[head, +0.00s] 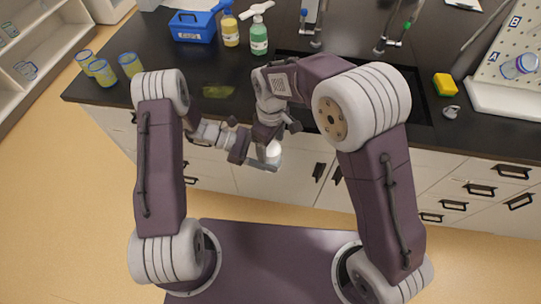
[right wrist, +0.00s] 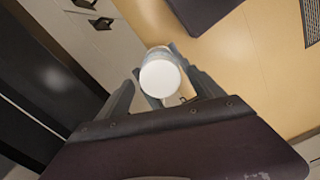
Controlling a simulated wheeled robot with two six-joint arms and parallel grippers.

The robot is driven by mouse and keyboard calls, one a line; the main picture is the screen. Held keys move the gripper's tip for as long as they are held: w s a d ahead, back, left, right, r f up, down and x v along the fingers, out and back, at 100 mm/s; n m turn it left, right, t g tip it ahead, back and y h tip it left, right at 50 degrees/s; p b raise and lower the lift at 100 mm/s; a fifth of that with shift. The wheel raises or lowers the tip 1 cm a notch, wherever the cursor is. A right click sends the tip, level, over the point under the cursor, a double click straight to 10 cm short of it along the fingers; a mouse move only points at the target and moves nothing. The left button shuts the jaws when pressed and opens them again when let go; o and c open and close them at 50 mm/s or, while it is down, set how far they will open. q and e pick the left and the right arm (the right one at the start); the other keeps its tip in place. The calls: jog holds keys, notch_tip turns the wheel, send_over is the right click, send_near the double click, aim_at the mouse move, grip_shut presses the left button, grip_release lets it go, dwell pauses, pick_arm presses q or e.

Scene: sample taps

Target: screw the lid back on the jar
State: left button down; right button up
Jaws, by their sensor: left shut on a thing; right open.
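The jar (head: 273,151) is a small pale vessel held in the air in front of the counter. My left gripper (head: 264,161) is shut on it. In the right wrist view the white round lid (right wrist: 160,79) sits at the near end of the jar (right wrist: 158,54). I cannot tell how tightly the lid is seated. My right gripper (right wrist: 163,82) is open, with one finger on each side of the lid. In the head view the right gripper is just above the jar, its fingertips mostly hidden by its own wrist.
The dark counter holds several yellow-blue cups (head: 102,72), a blue box (head: 193,26), a yellow bottle (head: 230,31), a green bottle (head: 258,38), a sponge (head: 445,84) and a pegboard (head: 512,57). A sink with taps (head: 383,43) lies behind my right arm. Drawers (head: 470,186) face me.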

jog(key=shift+f, duration=0.3)
jog(key=c, duration=1.6)
jog(key=o, duration=1.7)
jog(key=shift+c, duration=0.2)
jog(key=shift+r, duration=0.1)
notch_tip(320, 180, up, 12)
